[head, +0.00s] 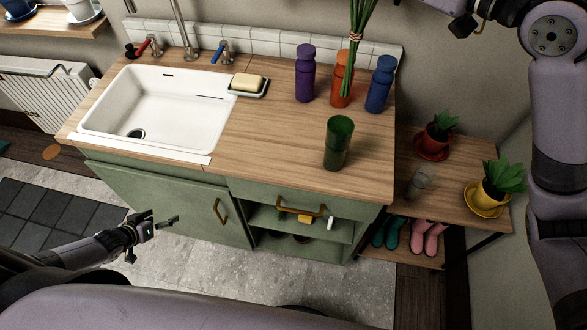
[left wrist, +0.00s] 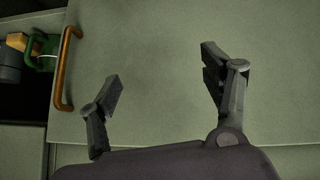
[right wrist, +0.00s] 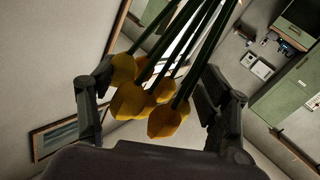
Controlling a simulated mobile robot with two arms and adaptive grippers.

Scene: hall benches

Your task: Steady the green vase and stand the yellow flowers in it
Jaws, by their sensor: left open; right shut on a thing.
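The green vase (head: 339,143) stands upright on the wooden counter, right of the sink. The yellow flowers (right wrist: 150,105) show as yellow heads between the fingers of my right gripper (right wrist: 157,80), which is shut on them. In the head view their green stems (head: 357,45), tied with a band, hang down in front of the orange bottle; the heads are out of view above. The stems are apart from the vase. My left gripper (head: 166,223) is open and empty, low in front of the green cabinet, well away from the vase. The left wrist view shows its spread fingers (left wrist: 160,70) before a cabinet door.
Purple (head: 305,74), orange (head: 341,80) and blue (head: 379,84) bottles stand behind the vase. A soap dish (head: 249,90) sits beside the white sink (head: 165,108). A lower side table (head: 455,205) holds potted plants and a clear glass. The counter left of the vase is clear.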

